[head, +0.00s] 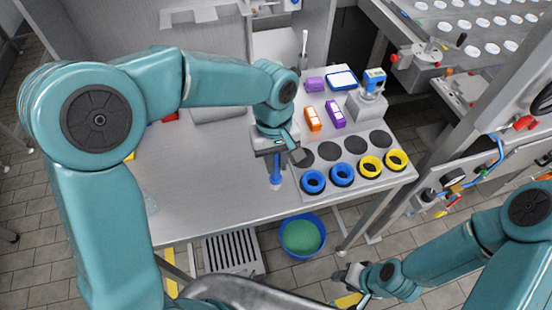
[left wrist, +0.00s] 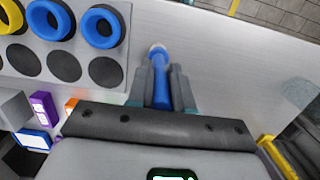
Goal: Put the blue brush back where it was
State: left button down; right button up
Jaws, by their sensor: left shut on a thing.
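The blue brush (head: 276,180) is held upright below my left gripper (head: 277,157), over the metal table (head: 195,190), just left of the grey mat with rings. In the left wrist view the brush (left wrist: 160,92) sits between the two fingers of my left gripper (left wrist: 162,85), its pale round end pointing away. My left gripper is shut on it. Whether the brush touches the table I cannot tell. My right gripper (head: 350,276) is low at the bottom right, away from the table; its jaws are too small to read.
The grey mat (head: 296,170) has dark discs, two blue rings (head: 313,182) and two yellow rings (head: 370,167). Orange (head: 313,119) and purple (head: 335,114) items stand behind. A blue bucket (head: 302,255) with green contents is on the floor. The table's left part is mostly clear.

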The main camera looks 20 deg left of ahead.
pick_arm(q)
jog(key=shift+f, duration=0.2)
jog(key=c, duration=1)
grip_release()
jog(key=r, duration=0.8)
jog(key=w+r, duration=0.1)
jog(key=r, duration=0.3)
jog(key=shift+a+r, duration=0.2)
jog(key=shift+a, duration=0.2)
jog(key=shift+w, duration=0.1)
